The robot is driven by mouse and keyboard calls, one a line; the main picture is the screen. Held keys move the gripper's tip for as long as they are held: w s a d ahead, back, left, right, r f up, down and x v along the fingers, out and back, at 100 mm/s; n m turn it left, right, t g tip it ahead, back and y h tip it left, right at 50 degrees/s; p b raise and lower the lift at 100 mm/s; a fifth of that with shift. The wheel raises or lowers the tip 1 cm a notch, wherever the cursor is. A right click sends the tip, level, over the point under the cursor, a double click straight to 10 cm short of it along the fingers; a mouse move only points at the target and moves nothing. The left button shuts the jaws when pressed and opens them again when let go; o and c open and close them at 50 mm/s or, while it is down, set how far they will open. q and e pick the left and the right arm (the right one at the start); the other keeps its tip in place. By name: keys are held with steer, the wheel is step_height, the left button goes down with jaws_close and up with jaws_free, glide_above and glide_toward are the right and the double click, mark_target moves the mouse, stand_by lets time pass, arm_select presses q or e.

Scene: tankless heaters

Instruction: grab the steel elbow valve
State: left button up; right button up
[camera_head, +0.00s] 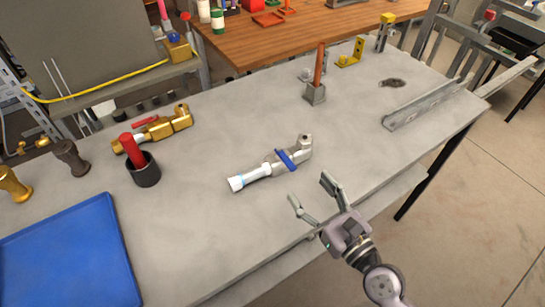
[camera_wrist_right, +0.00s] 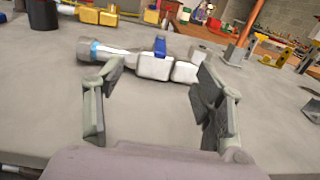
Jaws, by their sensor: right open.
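The steel elbow valve (camera_head: 272,166) lies on the grey table, silver with a blue lever and a white end on its left. It also shows in the right wrist view (camera_wrist_right: 154,67), straight ahead of the fingers and apart from them. My right gripper (camera_head: 312,196) is open and empty at the table's front edge, just in front and to the right of the valve. Its two fingers show in the right wrist view (camera_wrist_right: 155,103) with bare table between them. My left gripper is not in view.
A brass valve with a red lever (camera_head: 158,128) and a black cup (camera_head: 145,173) stand left of the steel valve. A blue tray (camera_head: 70,255) is at the front left. A metal channel (camera_head: 425,105) lies at the right. Table around the steel valve is clear.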

steer(key=p, duration=0.1)
glide_toward(277, 148)
steer(key=x, duration=0.2)
steer(key=shift+w+a+f, duration=0.1)
steer(key=shift+w+f, duration=0.1)
steer(key=shift+w, duration=0.15)
steer(key=shift+w+a, duration=0.25)
steer(key=shift+w, duration=0.05)
steer(key=shift+w+a, duration=0.2)
steer(key=shift+w, duration=0.15)
steer(key=x, duration=0.5)
steer(key=shift+w+a+p, duration=0.1)
steer(key=shift+a+p, duration=0.05)
steer(key=shift+p, duration=0.2)
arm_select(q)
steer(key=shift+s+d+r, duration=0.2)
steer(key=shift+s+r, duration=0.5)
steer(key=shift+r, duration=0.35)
arm_select(e)
steer(key=shift+c, duration=0.3)
jaws_close()
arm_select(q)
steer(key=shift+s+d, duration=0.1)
